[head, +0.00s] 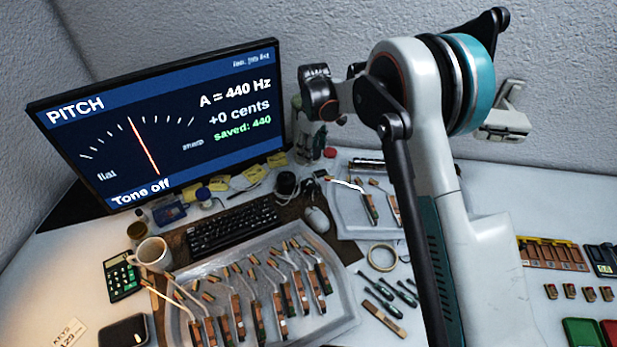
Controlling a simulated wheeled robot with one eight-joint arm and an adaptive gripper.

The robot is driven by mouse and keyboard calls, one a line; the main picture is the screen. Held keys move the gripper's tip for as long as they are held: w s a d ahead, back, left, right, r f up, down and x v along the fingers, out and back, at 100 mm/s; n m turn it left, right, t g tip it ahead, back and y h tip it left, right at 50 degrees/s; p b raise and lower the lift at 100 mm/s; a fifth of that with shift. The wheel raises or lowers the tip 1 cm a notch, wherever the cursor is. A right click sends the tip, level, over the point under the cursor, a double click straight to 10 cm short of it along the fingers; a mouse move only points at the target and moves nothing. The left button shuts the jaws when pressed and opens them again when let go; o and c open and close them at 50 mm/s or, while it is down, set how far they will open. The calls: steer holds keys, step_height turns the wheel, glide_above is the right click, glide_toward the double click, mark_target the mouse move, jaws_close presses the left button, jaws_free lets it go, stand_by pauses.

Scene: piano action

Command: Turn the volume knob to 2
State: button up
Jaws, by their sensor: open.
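The pitch monitor (165,120) stands at the back left and reads "A = 440 Hz", "+0 cents", "saved: 440" and "Tone off". A small dark round thing (287,183) sits on the table right of the monitor's lower corner; I cannot tell whether it is the volume knob. No scale or number shows on it. My gripper (321,95) is at the dark far end of my arm, above and behind that thing and apart from it. It is open, though its fingers are hard to make out. I see nothing held.
A keyboard (233,225) and mouse (316,219) lie before the monitor. A clear tray (345,310) of piano action parts fills the front. A mug (153,254) and calculator (122,277) stand left. Tools and a tape roll (382,257) lie near my arm. Small bins (584,332) are right.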

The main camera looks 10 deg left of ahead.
mark_target(309, 182)
steer(key=f+b, duration=0.1)
steer(key=f, duration=0.9)
steer(key=a+f+b, duration=0.1)
steer(key=f, duration=0.4)
steer(key=shift+f+b, duration=0.1)
steer(key=shift+b, duration=0.25)
steer(key=c, duration=1.1)
